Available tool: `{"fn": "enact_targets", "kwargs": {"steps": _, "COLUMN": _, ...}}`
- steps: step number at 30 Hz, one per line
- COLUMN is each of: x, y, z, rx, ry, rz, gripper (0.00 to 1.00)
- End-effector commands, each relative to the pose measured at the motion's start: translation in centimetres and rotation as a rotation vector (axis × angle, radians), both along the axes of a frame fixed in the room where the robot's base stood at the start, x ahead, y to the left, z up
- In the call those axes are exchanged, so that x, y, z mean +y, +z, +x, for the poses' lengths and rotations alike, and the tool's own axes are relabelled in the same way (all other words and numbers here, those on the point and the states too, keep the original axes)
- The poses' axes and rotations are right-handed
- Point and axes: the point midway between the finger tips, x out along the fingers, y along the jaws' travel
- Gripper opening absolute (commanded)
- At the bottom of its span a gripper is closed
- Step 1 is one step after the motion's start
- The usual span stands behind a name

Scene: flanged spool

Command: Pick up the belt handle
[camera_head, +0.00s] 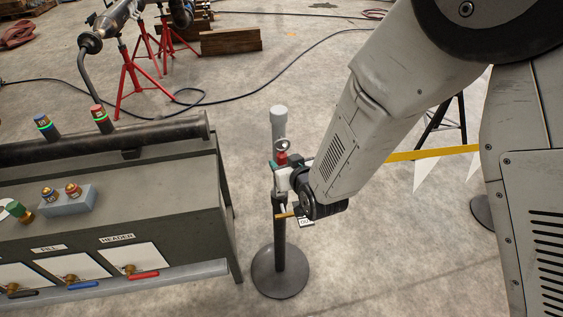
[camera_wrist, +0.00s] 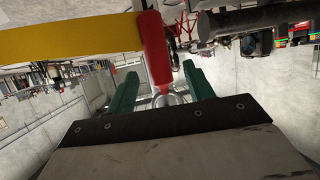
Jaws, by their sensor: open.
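The red belt handle (camera_wrist: 155,50) shows in the wrist view, its lower end between the two green fingers of my gripper (camera_wrist: 160,76). I see gaps beside it, and the fingers are open. In the head view, a small red part (camera_head: 281,158) shows at the post (camera_head: 279,245), beside my gripper (camera_head: 275,168). The yellow belt (camera_wrist: 70,42) spans the upper left of the wrist view and meets the handle. In the head view the belt (camera_head: 435,153) runs right from behind my arm.
A dark bench (camera_head: 180,180) with valves, labelled panels and coloured fittings stands close left of the post. The post's round base (camera_head: 280,272) sits on concrete. Red stands (camera_head: 128,75), black cable (camera_head: 240,98) and wooden beams (camera_head: 231,40) lie behind. Floor between bench and post is narrow.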

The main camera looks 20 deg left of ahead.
Motion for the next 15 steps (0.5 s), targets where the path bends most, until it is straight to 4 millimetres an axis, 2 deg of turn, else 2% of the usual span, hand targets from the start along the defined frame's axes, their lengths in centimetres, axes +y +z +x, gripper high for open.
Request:
{"fn": "enact_targets", "kwargs": {"steps": 4, "x": 0.89, "y": -0.59, "z": 1.07, "rx": 0.001, "ry": 0.000, "rz": -0.001, "gripper": 0.52}}
{"fn": "enact_targets", "kwargs": {"steps": 11, "x": 1.01, "y": -0.64, "z": 1.20, "rx": 0.001, "ry": 0.000, "rz": -0.001, "gripper": 0.52}}
{"fn": "enact_targets", "kwargs": {"steps": 12, "x": 1.01, "y": -0.63, "z": 1.20, "rx": 0.001, "ry": 0.000, "rz": -0.001, "gripper": 0.47}}
{"fn": "enact_targets", "kwargs": {"steps": 15, "x": 1.01, "y": -0.62, "z": 1.19, "rx": 0.001, "ry": 0.000, "rz": -0.001, "gripper": 0.19}}
